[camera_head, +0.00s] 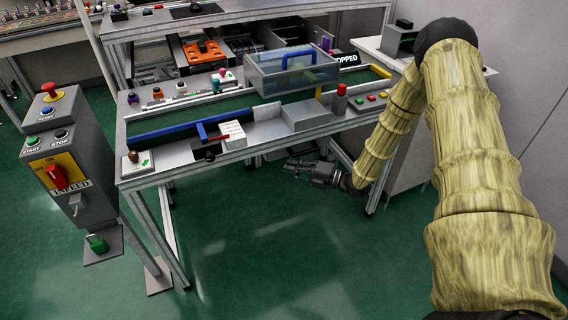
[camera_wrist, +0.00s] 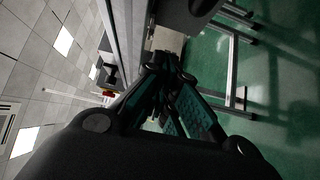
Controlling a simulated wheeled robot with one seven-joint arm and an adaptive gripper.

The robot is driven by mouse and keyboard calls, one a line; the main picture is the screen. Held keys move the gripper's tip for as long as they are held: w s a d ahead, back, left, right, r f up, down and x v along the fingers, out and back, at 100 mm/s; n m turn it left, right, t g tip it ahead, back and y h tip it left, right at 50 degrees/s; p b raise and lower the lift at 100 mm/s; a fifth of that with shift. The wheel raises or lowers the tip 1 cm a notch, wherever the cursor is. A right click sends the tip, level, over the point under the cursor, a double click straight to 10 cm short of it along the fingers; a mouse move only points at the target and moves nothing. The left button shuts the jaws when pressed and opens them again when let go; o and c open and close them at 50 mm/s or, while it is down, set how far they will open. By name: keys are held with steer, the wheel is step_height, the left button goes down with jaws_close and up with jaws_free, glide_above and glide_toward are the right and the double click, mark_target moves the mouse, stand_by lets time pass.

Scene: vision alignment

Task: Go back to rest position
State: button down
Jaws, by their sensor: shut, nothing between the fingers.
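My gripper (camera_head: 296,168) is in front of the conveyor workbench, a little below the level of its top, in the head view. It points left and is apart from the bench. My arm in its yellowish ribbed cover comes down from the upper right to it. In the wrist view the gripper's dark fingers (camera_wrist: 160,82) come together, and no object shows between them. The wrist picture is turned on its side, with the ceiling at left and the green floor at right.
The workbench (camera_head: 180,173) carries a green belt, a clear bin (camera_head: 292,75) and a red button (camera_head: 341,89). A grey control post (camera_head: 68,160) with a red switch stands at left. A grey cabinet (camera_head: 412,150) is behind my arm. The green floor (camera_head: 290,250) in front is clear.

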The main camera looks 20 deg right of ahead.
steer(key=v, duration=0.6)
steer(key=shift+s+d, duration=0.3)
steer(key=s+a+f+m+g+h+p, duration=0.45)
steer(key=s+a+f+m+h, duration=0.35)
steer(key=s+a+f+m, duration=0.6)
steer(key=s+a+m+g+h+p, duration=0.1)
steer(key=s+m+g+h, duration=0.3)
steer(key=s, duration=1.9)
steer(key=r+m+g+p, duration=0.1)
steer(key=m+g, duration=0.3)
steer(key=m, duration=0.5)
steer(key=shift+h+p, duration=0.3)
steer(key=shift+h, duration=0.1)
steer(key=shift+s, duration=0.15)
